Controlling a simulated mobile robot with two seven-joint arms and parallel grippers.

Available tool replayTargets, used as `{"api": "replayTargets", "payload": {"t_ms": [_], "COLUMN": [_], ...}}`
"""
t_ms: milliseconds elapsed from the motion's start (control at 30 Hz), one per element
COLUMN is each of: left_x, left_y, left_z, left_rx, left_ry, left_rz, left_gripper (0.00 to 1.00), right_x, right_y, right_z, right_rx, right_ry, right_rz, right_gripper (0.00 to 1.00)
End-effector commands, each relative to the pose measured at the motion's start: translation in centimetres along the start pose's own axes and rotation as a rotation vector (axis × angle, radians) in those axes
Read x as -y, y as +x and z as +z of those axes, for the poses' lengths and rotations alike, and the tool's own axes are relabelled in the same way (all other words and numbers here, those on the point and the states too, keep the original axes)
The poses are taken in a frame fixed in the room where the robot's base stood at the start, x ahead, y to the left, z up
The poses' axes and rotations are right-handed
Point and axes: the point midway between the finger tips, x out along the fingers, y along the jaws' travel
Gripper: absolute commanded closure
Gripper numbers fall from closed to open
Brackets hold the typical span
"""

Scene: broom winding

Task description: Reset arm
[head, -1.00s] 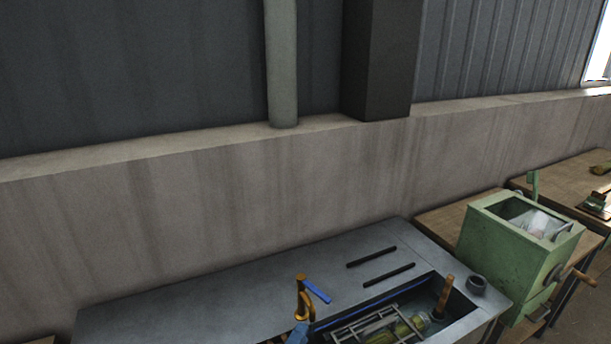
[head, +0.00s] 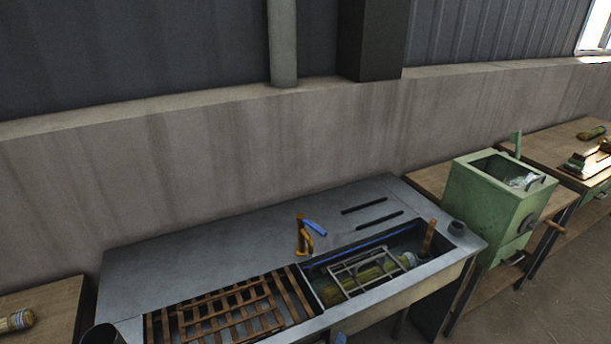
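Neither of my grippers can be made out in the head view. A small bluish shape (head: 340,339) is cut off by the bottom edge, and I cannot tell what it is. The grey sink bench (head: 200,255) stands against the wall, with a yellow tap with a blue handle (head: 305,235). In its basin (head: 420,262) a metal rack (head: 365,270) lies over yellow-green straw bundles (head: 385,271). A wooden handle (head: 429,238) stands tilted at the basin's right end. A wooden slatted grate (head: 230,310) lies left of the basin.
A green machine with a crank (head: 490,208) stands on the wooden table to the right. Farther right another table (head: 545,145) holds tools and a bundle. At left a wooden table (head: 50,300) holds a bundle (head: 18,320). The bench's back left top is clear.

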Motion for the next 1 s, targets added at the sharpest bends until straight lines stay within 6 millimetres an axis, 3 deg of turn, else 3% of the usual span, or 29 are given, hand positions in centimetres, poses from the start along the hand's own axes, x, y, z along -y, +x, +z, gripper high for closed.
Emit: {"api": "replayTargets", "payload": {"t_ms": [33, 167, 300, 400, 500, 633, 767, 1000], "left_x": [0.1, 0.1, 0.1, 0.1, 0.1, 0.1, 0.1, 0.1], "left_y": [0.1, 0.1, 0.1, 0.1, 0.1, 0.1, 0.1, 0.1], "left_z": [0.1, 0.1, 0.1, 0.1, 0.1, 0.1, 0.1, 0.1], "left_rx": [0.002, 0.003, 0.002, 0.002, 0.002, 0.002, 0.002, 0.002], "left_ry": [-0.001, -0.001, -0.001, -0.001, -0.001, -0.001, -0.001, -0.001], "left_rz": [0.0, -0.001, -0.001, -0.001, -0.001, -0.001, -0.001, -0.001], "left_gripper": [0.47, 0.47, 0.47, 0.47, 0.47, 0.47, 0.47, 0.47], "right_x": [2.3, 8.7, 15.2, 18.4, 20.4, 21.4, 21.6, 21.7], "right_y": [0.8, 0.2, -4.1, -8.6, -12.8, -16.4, -17.9, -18.1], "right_z": [3.5, 11.1, 18.0, 21.0, 22.6, 23.3, 23.4, 23.4], "right_rx": [0.045, 0.174, 0.388, 0.56, 0.717, 0.856, 0.915, 0.921], "right_ry": [0.064, 0.305, 0.616, 0.828, 0.999, 1.136, 1.189, 1.195], "right_rz": [-0.093, -0.355, -0.632, -0.797, -0.918, -1.01, -1.046, -1.047], "right_gripper": [0.62, 0.62, 0.62, 0.62, 0.62, 0.62, 0.62, 0.62]}}
